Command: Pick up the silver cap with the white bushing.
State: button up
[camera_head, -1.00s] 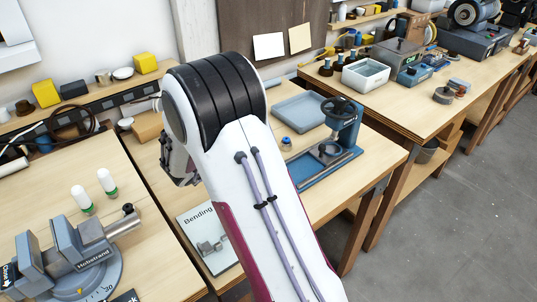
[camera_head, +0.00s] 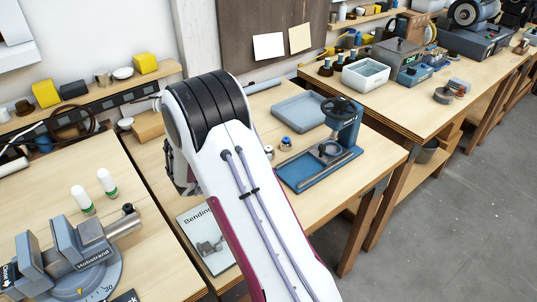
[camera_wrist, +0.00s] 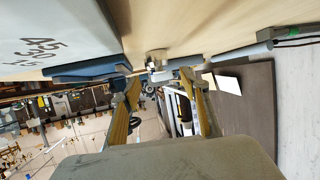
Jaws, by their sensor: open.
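A small silver cap with a white top (camera_head: 268,151) stands on the middle bench, just right of my arm in the head view. A similar small cap with a blue top (camera_head: 286,143) stands close behind it to the right. In the wrist view, a small pale and silvery piece (camera_wrist: 156,57) shows just beyond the fingertips; I cannot tell surely which cap it is. My gripper (camera_wrist: 160,76) is open, its two fingers apart with nothing seen held between them. In the head view my arm hides the fingers.
A "Bending" sheet (camera_head: 207,240) lies at the bench's front. A vise (camera_head: 75,250) and two white bottles (camera_head: 94,190) are on the left bench.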

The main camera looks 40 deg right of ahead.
aim_at(266, 150)
jog(key=shift+x, duration=0.85)
jog(key=shift+x, duration=2.55)
jog(key=shift+s+d+r, duration=0.1)
jog(key=shift+s, duration=0.05)
jog(key=c, duration=1.3)
